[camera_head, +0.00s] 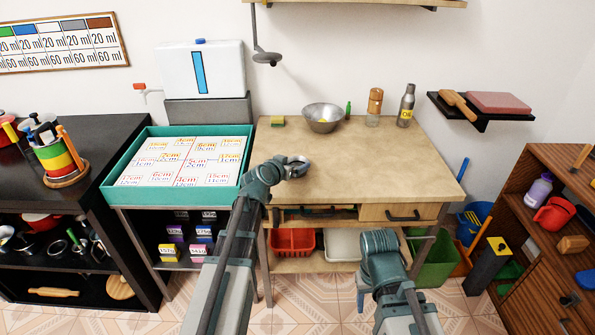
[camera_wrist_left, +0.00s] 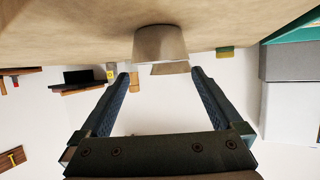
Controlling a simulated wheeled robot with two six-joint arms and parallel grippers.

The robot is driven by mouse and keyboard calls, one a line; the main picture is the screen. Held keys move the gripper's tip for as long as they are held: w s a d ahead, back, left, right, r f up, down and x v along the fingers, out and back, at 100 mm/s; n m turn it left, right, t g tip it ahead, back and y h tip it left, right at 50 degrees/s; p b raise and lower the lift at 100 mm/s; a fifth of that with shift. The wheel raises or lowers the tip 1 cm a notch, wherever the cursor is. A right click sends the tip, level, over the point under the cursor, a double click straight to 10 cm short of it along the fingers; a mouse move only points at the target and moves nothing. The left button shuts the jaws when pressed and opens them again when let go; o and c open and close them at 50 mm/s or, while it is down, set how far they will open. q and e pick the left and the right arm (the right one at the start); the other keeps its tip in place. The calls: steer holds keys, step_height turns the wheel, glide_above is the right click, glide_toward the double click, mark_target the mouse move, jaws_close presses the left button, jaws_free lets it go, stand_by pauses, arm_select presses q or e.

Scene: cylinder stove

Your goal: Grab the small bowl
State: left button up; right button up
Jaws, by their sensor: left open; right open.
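The small bowl (camera_head: 323,117) is a grey metal bowl standing upright on the wooden workbench (camera_head: 420,160), towards its back edge. In the left wrist view, which is upside down, the bowl (camera_wrist_left: 160,43) lies ahead, centred between the spread fingers (camera_wrist_left: 160,73).
A yellow-green sponge (camera_head: 277,121) lies left of the bowl. A small green bottle (camera_head: 348,109), a wood-topped jar (camera_head: 375,107) and a dark flask (camera_head: 406,106) stand to its right. A teal-rimmed tray (camera_head: 122,183) adjoins on the left. The bench's front right is clear.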

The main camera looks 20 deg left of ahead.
mark_target(302, 158)
arm_select(q)
steer(key=w+f+b, duration=0.1)
steer(key=w, duration=0.1)
steer(key=w+f+b, duration=0.1)
steer(key=f, duration=0.1)
steer(key=shift+w+d+b, duration=0.2)
steer(key=shift+w+b, duration=0.1)
steer(key=shift+w, duration=0.35)
steer(key=shift+d, duration=0.1)
steer(key=c, duration=1)
steer(key=shift+r, duration=0.15)
steer(key=shift+r+p, duration=0.5)
steer(key=shift+p, duration=0.1)
step_height(302, 158, up, 3)
steer(key=p, duration=0.3)
steer(key=s+d, duration=0.3)
steer(key=s, duration=0.1)
steer(key=s+d, duration=0.3)
steer(key=s, duration=0.2)
steer(key=s+d, duration=0.3)
steer(key=s, duration=0.1)
steer(key=shift+s+r+p, duration=0.15)
steer(key=shift+r+p, duration=0.25)
